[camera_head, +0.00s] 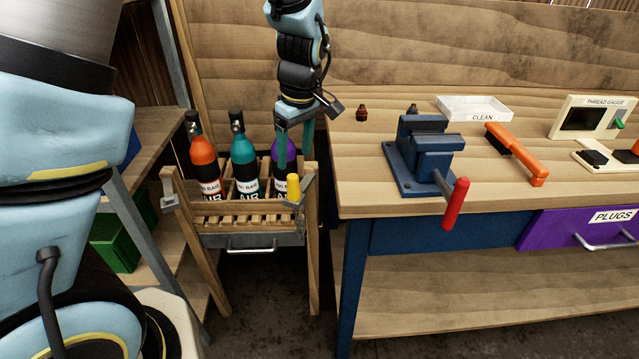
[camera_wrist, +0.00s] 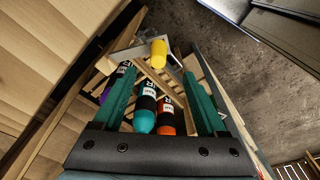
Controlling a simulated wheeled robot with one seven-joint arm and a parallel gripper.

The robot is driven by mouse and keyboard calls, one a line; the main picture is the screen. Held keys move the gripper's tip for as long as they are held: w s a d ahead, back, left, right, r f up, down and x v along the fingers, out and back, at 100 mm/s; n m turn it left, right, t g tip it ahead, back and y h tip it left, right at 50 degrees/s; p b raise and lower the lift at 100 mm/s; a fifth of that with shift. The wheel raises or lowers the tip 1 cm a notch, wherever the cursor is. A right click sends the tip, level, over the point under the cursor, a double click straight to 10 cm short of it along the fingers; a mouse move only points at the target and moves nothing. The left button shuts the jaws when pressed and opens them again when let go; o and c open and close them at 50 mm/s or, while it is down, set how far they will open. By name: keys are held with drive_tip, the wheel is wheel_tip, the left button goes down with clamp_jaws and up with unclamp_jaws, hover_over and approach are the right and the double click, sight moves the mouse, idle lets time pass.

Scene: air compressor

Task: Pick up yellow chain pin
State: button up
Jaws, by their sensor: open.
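The yellow chain pin (camera_head: 293,187) stands upright on a metal bracket at the right front corner of the wooden bottle rack (camera_head: 251,240). Its yellow top also shows in the wrist view (camera_wrist: 158,53), just beyond and between the fingertips. My gripper (camera_head: 297,155) is open, with two teal fingers pointing down over the rack's right side. In the wrist view my gripper (camera_wrist: 160,78) has nothing between its fingers. The pin is below the fingertips in the head view, and apart from them. The pin's lower part is hidden.
The rack holds an orange bottle (camera_head: 204,160), a teal bottle (camera_head: 243,165) and a purple bottle (camera_head: 285,150) close to my fingers. The workbench (camera_head: 370,205) stands right of the rack, with a blue vise (camera_head: 425,155) and its red handle near the front edge.

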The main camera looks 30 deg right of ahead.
sight(294, 177)
drive_tip(key=f, duration=0.4)
drive_tip(key=shift+w+f+p, duration=0.3)
drive_tip(key=shift+f+p, duration=0.05)
drive_tip(key=shift+p, duration=0.05)
drive_tip(key=shift+w+a+f+p, duration=0.15)
drive_tip(key=shift+f+p, duration=0.25)
drive_tip(key=shift+f, duration=0.55)
drive_tip(key=shift+w+d+f+p, duration=0.1)
drive_tip(key=shift+w+f+p, duration=0.2)
drive_tip(key=shift+f, duration=0.65)
drive_tip(key=shift+w+a+f+p, duration=0.1)
drive_tip(key=shift+f+p, duration=0.35)
drive_tip(key=shift+f, duration=0.5)
drive_tip(key=shift+c, duration=0.4)
clamp_jaws()
